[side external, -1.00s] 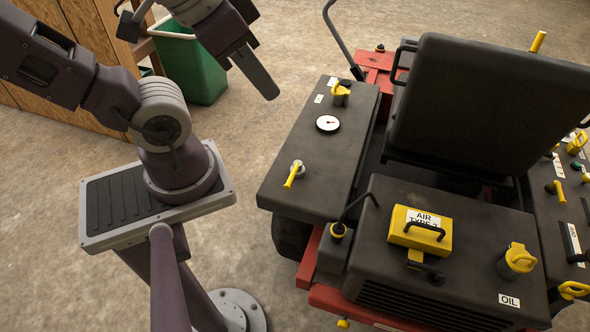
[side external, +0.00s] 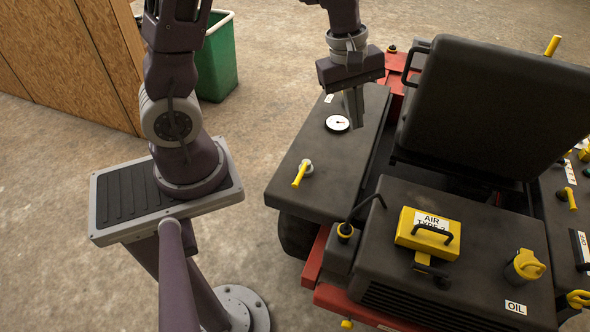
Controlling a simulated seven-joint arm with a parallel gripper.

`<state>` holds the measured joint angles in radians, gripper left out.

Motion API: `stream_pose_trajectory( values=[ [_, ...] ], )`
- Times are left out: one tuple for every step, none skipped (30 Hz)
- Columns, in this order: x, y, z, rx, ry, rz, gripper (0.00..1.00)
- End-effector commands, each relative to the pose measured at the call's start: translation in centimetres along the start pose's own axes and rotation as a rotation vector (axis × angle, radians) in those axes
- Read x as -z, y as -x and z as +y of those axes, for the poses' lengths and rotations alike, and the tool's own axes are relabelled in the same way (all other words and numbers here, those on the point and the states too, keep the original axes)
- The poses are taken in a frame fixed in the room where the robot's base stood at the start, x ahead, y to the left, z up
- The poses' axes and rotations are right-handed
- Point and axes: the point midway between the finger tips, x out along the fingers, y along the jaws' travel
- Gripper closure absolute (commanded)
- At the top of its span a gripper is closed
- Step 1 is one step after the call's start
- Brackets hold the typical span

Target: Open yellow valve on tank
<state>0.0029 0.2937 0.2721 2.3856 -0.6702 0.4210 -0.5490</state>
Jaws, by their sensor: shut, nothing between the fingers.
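The dark grey tank (side external: 284,192) is the long box on the near left side of the vehicle. A yellow valve lever (side external: 299,175) on a grey fitting sits on its top near the left end, pointing toward the lower left. A round white gauge (side external: 337,123) sits farther back on the same top. My gripper (side external: 354,122) points down over the tank's far part, just right of the gauge. It is shut and empty, and apart from the yellow lever. The yellow fitting at the tank's far end is hidden behind my gripper.
A dark seat (side external: 480,105) rises right of the tank. A dark engine cover (side external: 395,275) carries a yellow air filter box (side external: 420,228) and a yellow oil cap (side external: 524,265). A bent black rod (side external: 365,207) stands near the tank's right corner. A green bin (side external: 217,65) is behind.

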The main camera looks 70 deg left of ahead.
Motion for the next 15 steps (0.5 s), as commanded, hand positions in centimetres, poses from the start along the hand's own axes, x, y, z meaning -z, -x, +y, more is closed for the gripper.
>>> stream_pose_trajectory(
  values=[
    [2.1, -3.0, -0.7, 0.058, 0.142, 0.032, 1.0],
    [3.6, -4.7, -1.2, 0.085, 0.233, 0.061, 1.0],
    [5.4, -6.8, -2.1, 0.121, 0.346, 0.106, 1.0],
    [6.8, -8.3, -2.9, 0.147, 0.427, 0.144, 1.0],
    [8.2, -9.7, -3.9, 0.171, 0.501, 0.184, 1.0],
    [9.8, -11.2, -5.3, 0.199, 0.591, 0.239, 1.0],
    [11.0, -12.2, -6.3, 0.217, 0.65, 0.281, 1.0],
    [12.1, -13.1, -7.3, 0.233, 0.703, 0.321, 1.0],
    [13.3, -14.0, -8.7, 0.252, 0.763, 0.37, 1.0],
    [14.1, -14.5, -9.6, 0.262, 0.8, 0.405, 1.0],
    [14.7, -14.9, -10.4, 0.271, 0.832, 0.434, 1.0],
    [15.4, -15.3, -11.2, 0.28, 0.865, 0.468, 1.0],
    [15.8, -15.6, -11.7, 0.285, 0.882, 0.486, 1.0],
    [16.1, -15.7, -12.1, 0.288, 0.897, 0.502, 1.0],
    [16.4, -15.8, -12.4, 0.29, 0.91, 0.516, 1.0]
  ],
)
